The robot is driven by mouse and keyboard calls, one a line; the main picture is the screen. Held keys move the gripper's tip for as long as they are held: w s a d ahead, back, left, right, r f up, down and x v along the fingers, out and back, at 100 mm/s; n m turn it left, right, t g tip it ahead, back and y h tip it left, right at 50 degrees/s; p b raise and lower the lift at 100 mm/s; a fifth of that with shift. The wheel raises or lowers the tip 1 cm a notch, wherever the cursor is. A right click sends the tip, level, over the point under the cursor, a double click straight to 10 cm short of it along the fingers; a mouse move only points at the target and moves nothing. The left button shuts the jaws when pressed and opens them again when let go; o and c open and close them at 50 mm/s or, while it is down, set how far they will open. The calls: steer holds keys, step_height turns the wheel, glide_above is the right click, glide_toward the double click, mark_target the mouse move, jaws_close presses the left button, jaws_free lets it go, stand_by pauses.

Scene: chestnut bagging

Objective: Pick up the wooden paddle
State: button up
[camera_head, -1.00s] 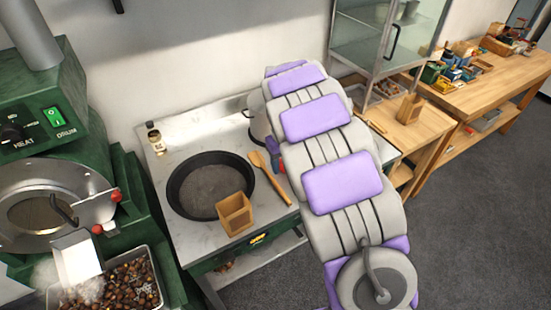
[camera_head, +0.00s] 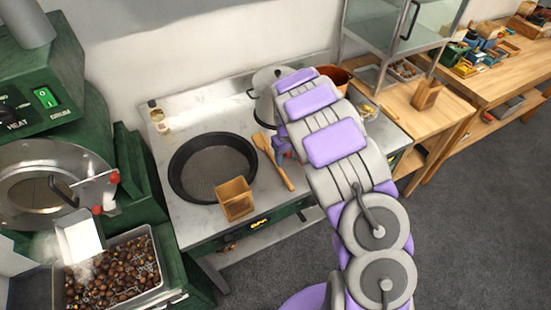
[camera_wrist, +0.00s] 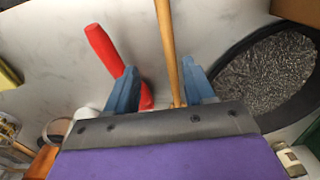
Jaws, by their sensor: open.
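The wooden paddle (camera_head: 272,163) lies on the metal worktop, right of the round black pan (camera_head: 211,168). My gripper (camera_wrist: 159,68) is open in the wrist view. The paddle's handle (camera_wrist: 167,45) runs between the two blue fingers, closer to the right one, and nothing is clamped. A red-handled tool (camera_wrist: 103,48) lies beside the left finger, its lower end partly behind the finger. In the head view my arm hides most of the gripper. The paddle's lower part in the wrist view is hidden behind my gripper's body.
A wooden box (camera_head: 236,200) stands at the pan's front edge. A small bottle (camera_head: 158,117) is at the back left, and a pot (camera_head: 270,80) is behind the arm. A chestnut tray (camera_head: 118,272) sits at the green roaster. Wooden tables stand right.

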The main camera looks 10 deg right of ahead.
mark_target(284, 170)
steer(key=a+f, duration=0.1)
steer(key=f, duration=0.1)
steer(key=a+f, duration=0.2)
steer(key=shift+w+a+f+b, duration=0.1)
steer(key=shift+b, duration=0.25)
steer(key=d+f, duration=0.2)
steer(key=shift+w+d+f, duration=0.1)
steer(key=shift+f, duration=0.3)
steer(key=shift+d, duration=0.3)
steer(key=shift+a, duration=0.95)
steer(key=c, duration=0.4)
steer(key=shift+a, duration=0.2)
steer(key=c, duration=0.3)
steer(key=shift+d, duration=0.55)
steer(key=shift+c, duration=1.4)
steer(key=shift+d, duration=0.4)
jaws_close()
